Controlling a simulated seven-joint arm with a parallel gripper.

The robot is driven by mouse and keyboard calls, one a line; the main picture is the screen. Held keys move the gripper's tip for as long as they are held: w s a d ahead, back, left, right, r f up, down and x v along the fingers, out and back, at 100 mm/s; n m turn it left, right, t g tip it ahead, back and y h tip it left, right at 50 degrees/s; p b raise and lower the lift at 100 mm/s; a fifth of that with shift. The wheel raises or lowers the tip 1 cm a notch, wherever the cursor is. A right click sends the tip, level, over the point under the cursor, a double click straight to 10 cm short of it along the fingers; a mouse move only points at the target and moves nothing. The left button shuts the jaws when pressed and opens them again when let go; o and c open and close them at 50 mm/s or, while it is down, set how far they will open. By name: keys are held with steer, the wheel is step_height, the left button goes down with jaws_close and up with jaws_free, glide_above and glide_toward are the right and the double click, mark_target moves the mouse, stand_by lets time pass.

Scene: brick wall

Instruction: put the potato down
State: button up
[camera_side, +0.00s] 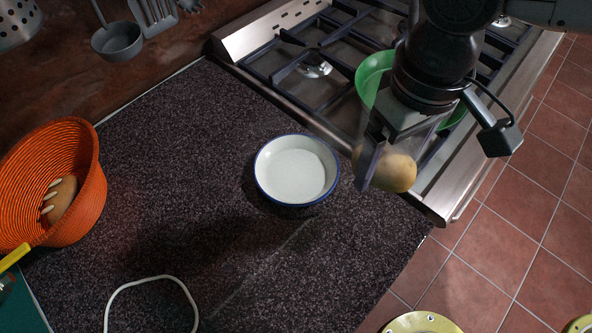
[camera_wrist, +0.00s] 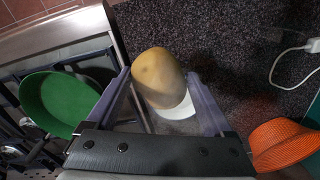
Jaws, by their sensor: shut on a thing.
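The potato (camera_side: 394,171) is tan and rounded. My gripper (camera_side: 385,165) is shut on it and holds it up near the front corner of the counter and stove, to the right of the white bowl in the side view. In the wrist view the potato (camera_wrist: 160,76) sits between the two fingers of my gripper (camera_wrist: 165,95). Its far side is hidden. The white bowl with a blue rim (camera_side: 268,195) stands on the dark counter and looks empty. In the wrist view the bowl (camera_wrist: 180,111) is mostly hidden behind the potato.
A green bowl (camera_side: 366,78) sits on the stove (camera_side: 290,52), partly behind my gripper. An orange basket (camera_side: 88,165) holding a brown item (camera_side: 62,200) stands at the left. A white cable (camera_side: 150,279) lies at the front. The speckled counter (camera_side: 190,150) is clear between basket and white bowl.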

steer(key=m, duration=0.5)
steer(key=w+a+f, duration=0.4)
steer(key=w+a, duration=0.1)
steer(key=a, duration=0.2)
glide_above(297, 177)
steer(key=d, duration=0.1)
steer(key=f, duration=0.4)
steer(key=shift+s+f, duration=0.2)
steer(key=shift+s, duration=0.15)
steer(key=shift+w+a+f, duration=0.2)
steer(key=shift+a+f, duration=0.05)
steer(key=shift+f, duration=0.2)
steer(key=shift+w+a+f, duration=0.2)
steer(key=shift+a+f, duration=0.05)
steer(key=shift+f, duration=1.5)
steer(key=shift+f, duration=0.15)
steer(key=o, duration=1.5)
